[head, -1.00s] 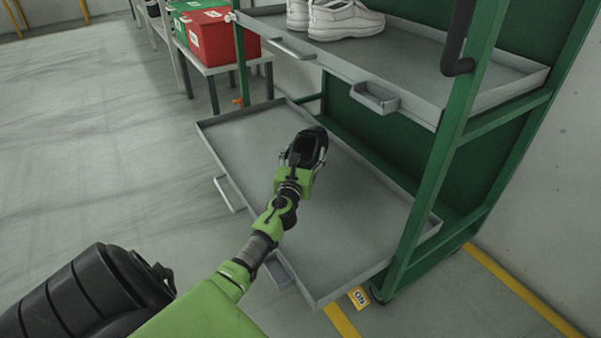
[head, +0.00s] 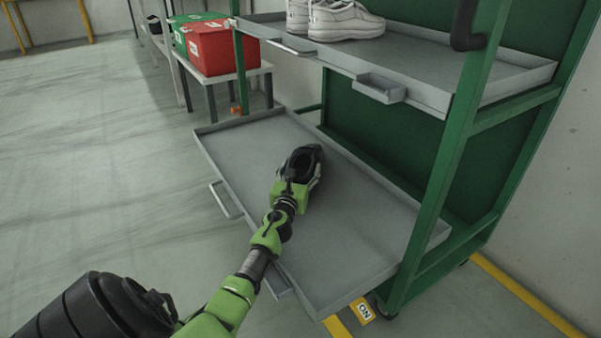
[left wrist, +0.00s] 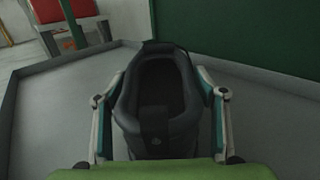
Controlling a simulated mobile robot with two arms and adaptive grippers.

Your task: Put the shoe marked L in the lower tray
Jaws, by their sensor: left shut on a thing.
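A dark shoe (head: 305,162) is in my left gripper (head: 297,178), over the middle of the lower tray (head: 232,158). In the left wrist view the shoe (left wrist: 157,92) points away from me with its opening up, and the fingers of my left gripper (left wrist: 158,112) close on both its sides. No L mark can be made out on it. Whether its sole touches the tray is hidden. The lower tray (left wrist: 50,110) is pulled out from the green rack and is otherwise bare. My right gripper is not in view.
The upper tray (head: 440,88) holds white shoes (head: 345,20) and overhangs the back of the lower tray. A green rack post (head: 450,170) stands at right. Red (head: 222,48) and green boxes sit on a table behind. Open floor lies left.

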